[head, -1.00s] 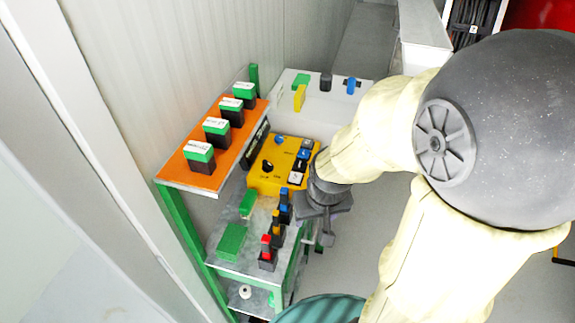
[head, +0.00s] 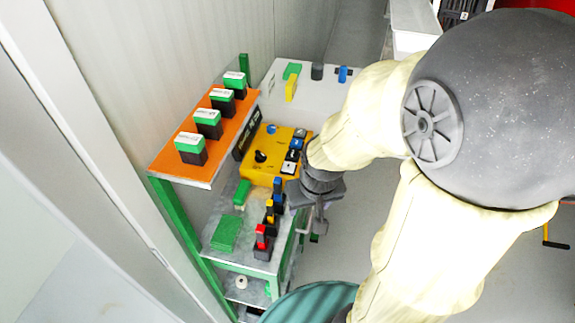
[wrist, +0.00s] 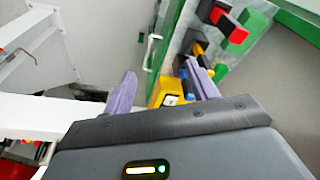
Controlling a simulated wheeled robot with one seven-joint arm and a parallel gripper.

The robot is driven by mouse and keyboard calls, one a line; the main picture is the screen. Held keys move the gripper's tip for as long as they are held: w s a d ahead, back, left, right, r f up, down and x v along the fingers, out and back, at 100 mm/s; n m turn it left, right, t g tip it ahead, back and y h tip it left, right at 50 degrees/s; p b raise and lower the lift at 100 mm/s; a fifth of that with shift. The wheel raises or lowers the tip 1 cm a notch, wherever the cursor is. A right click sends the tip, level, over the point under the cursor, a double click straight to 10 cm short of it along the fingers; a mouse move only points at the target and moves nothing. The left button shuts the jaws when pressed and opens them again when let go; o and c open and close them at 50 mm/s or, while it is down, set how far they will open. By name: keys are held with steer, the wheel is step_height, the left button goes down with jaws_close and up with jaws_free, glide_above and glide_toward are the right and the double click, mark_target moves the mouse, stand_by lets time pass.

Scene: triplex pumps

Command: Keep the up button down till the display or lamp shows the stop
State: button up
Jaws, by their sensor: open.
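The yellow control box (head: 262,172) stands on the bench, with a black knob, a blue button and a column of push buttons (head: 292,155) along its right edge. Their markings are too small to read, so I cannot tell which is up. A dark panel (head: 247,134) stands along the box's left side; no reading shows on it. My gripper (head: 318,218) is to the right of and in front of the box, apart from the buttons. In the wrist view my gripper (wrist: 163,88) is open and empty, with part of the yellow box (wrist: 160,93) and one white button (wrist: 170,100) near the right finger.
An orange shelf (head: 196,134) with several green-topped black blocks is left of the box. Red, yellow and blue topped switches (head: 262,244) stand on the lower bench close to my gripper. A grey cabinet top (head: 305,90) lies behind. Open floor (head: 340,245) is to the right.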

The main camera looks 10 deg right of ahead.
steer(key=shift+c, duration=0.2)
jaws_close()
stand_by(0.3)
stand_by(1.4)
